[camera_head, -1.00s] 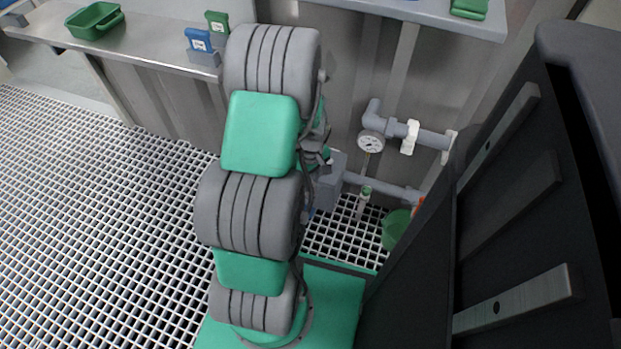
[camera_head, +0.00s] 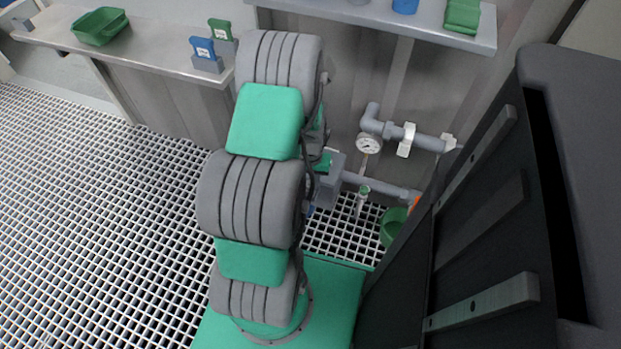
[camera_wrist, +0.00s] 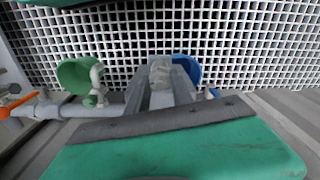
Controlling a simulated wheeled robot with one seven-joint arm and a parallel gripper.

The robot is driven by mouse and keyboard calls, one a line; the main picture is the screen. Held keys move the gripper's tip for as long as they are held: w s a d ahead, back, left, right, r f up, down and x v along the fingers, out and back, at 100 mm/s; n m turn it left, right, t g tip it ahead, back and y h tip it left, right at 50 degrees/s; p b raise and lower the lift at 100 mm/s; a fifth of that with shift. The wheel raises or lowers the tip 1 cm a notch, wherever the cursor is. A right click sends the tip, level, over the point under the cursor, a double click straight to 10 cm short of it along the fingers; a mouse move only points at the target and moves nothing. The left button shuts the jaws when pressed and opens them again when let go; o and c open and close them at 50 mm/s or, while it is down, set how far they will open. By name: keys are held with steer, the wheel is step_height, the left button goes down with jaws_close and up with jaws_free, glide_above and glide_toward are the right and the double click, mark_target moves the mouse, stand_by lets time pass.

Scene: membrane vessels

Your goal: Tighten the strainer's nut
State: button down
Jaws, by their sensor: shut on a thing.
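In the wrist view my gripper (camera_wrist: 162,75) has its two grey fingers closed around a pale grey, rough-faced piece (camera_wrist: 160,70), which looks like the strainer's nut. Its lower part is hidden between the fingers, so the thread and how tight it sits do not show. A grey pipe (camera_wrist: 115,109) runs in from the left to the fingers.
A pressure gauge (camera_head: 369,143) and a white-handled valve (camera_head: 406,139) sit on the upper pipe. A green-topped tap (camera_head: 362,201) and green bowl (camera_head: 393,226) are below, right of my arm. A blue round thing (camera_wrist: 187,68) shows behind the fingers. Open floor grating lies left.

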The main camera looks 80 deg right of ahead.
mark_target(310, 184)
steer(key=shift+m+p, duration=0.3)
steer(key=shift+m, duration=0.9)
steer(key=c, duration=1.1)
jaws_free()
step_height(310, 184, up, 8)
steer(key=shift+f+p, duration=0.1)
steer(key=shift+p, duration=1.05)
